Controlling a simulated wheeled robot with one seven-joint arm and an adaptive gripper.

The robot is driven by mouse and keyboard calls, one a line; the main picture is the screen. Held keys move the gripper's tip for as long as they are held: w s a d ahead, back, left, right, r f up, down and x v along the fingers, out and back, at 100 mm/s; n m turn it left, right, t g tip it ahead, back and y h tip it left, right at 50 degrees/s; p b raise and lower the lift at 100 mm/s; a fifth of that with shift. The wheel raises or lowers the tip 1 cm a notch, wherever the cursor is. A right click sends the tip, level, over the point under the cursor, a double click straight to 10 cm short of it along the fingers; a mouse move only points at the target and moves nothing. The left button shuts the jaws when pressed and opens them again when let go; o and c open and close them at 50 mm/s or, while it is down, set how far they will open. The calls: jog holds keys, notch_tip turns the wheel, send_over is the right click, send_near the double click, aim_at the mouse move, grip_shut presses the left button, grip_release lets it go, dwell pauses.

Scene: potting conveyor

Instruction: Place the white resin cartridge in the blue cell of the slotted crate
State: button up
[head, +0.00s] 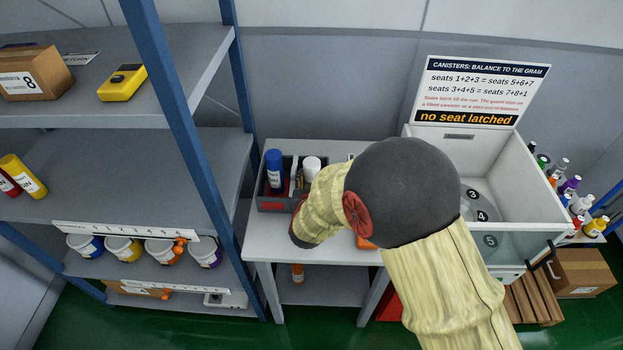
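A grey slotted crate (267,204) with a red label on its front stands on the light table. A tall blue cartridge (274,171) stands upright in its left part. A white cylinder (312,166), which looks like the white resin cartridge, shows its top at the crate's right part. Its lower part is hidden by my arm, so I cannot tell if it sits in a cell. Small items and dividers show between the two. My sleeved forearm crosses in front of the crate's right side; my gripper's fingers are hidden.
A white open bin (535,170) with numbered round seats stands right of my arm, under a sign (480,92) reading "no seat latched". A blue-posted shelf (190,150) rises close on the left. The table's front left (268,245) is bare.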

jog(key=shift+o, duration=0.8)
jog(key=shift+r, duration=0.1)
jog(key=shift+r, duration=0.2)
jog(key=p+v, duration=0.3)
jog(key=v, duration=0.9)
